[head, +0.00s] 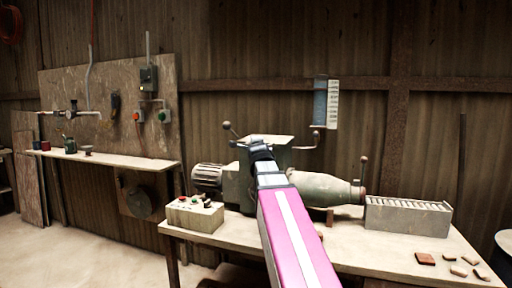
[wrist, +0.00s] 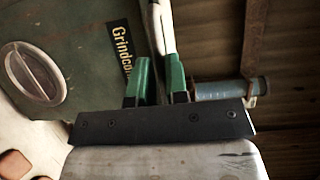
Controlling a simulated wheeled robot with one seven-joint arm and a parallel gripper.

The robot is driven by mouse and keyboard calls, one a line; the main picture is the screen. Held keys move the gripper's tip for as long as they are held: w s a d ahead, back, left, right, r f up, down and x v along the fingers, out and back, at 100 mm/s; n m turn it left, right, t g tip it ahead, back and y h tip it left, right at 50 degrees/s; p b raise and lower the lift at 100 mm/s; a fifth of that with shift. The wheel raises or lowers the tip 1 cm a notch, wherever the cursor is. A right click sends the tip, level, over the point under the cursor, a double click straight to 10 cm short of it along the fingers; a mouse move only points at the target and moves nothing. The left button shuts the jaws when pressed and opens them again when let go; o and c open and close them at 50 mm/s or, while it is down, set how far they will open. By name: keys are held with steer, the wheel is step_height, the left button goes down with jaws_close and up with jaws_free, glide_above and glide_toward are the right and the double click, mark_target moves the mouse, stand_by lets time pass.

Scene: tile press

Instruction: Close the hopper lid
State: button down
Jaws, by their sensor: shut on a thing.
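The grey-green press (head: 235,185) stands on the bench, with a boxy hopper-like top (head: 290,155). My gripper (head: 258,146) is at the left part of this top and hides some of it. In the wrist view my gripper (wrist: 159,82) has its two green fingers close together, shut on a pale bar (wrist: 161,28) between them. The bar runs along the edge of a green panel (wrist: 75,75) marked "Grindcom" with a round recess. I cannot tell whether the bar is part of the hopper lid or how far open the lid is.
Ball-ended levers (head: 316,134) stick out of the press. A control box (head: 194,214) stands left of it and a slotted grey block (head: 408,215) right of it. Several small tiles (head: 425,259) lie at the bench's right front. The floor at left is clear.

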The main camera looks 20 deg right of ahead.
steer(key=c, duration=1.2)
jaws_free()
steer(key=shift+s+f, duration=0.1)
steer(key=shift+f, duration=0.55)
steer(key=shift+o, duration=0.2)
steer(key=shift+r, duration=0.1)
steer(key=shift+r, duration=0.1)
steer(key=s+a, duration=0.2)
steer(key=s, duration=0.8)
steer(key=shift+s+r, duration=0.15)
steer(key=shift+r, duration=0.25)
